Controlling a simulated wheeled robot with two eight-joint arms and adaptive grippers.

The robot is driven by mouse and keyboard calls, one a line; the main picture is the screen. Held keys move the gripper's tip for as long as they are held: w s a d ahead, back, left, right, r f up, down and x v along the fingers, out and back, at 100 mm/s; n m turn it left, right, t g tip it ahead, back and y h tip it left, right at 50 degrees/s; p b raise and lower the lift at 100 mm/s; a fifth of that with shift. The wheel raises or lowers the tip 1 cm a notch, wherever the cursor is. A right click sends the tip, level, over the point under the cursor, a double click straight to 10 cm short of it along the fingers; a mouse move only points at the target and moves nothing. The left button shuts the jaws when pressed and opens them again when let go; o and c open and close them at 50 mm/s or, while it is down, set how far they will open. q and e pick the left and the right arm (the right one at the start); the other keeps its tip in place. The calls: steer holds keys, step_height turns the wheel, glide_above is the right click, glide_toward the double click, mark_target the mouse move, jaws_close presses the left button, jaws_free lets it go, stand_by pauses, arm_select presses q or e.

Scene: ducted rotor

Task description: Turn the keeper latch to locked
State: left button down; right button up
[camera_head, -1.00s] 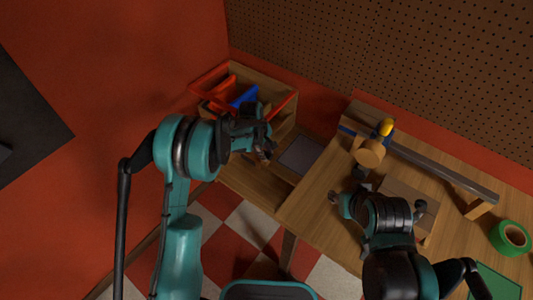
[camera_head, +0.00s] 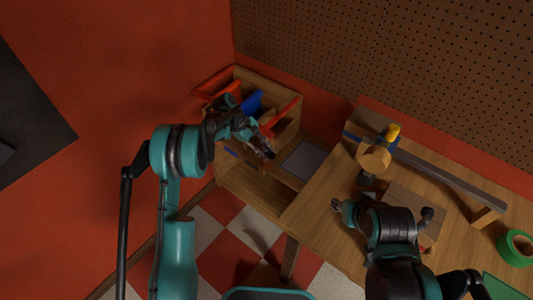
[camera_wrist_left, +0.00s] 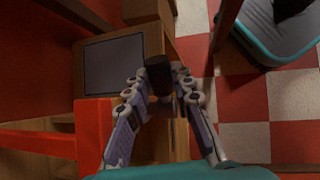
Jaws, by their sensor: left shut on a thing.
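My left gripper (camera_head: 264,148) is over the front of the wooden shelf unit, beside a grey pad. In the left wrist view its two fingers (camera_wrist_left: 158,88) are shut on a dark round knob (camera_wrist_left: 158,72), which stands between the fingertips. I cannot tell from the frames whether this knob is the keeper latch or which way it is turned. The fingers hide its lower part. My right gripper (camera_head: 338,204) is over the bench at the right; its fingers are too small to judge.
The wooden shelf unit (camera_head: 232,182) holds red bins (camera_head: 287,114) and a blue bin (camera_head: 249,103). The grey pad (camera_head: 302,160) lies between it and the bench (camera_head: 310,205). A wooden disc (camera_head: 375,159), a yellow part (camera_head: 392,132), a long bar (camera_head: 440,173) and green tape (camera_head: 515,248) are on the bench.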

stand_by(0.3)
arm_select(q)
steer(key=c, duration=1.3)
jaws_free()
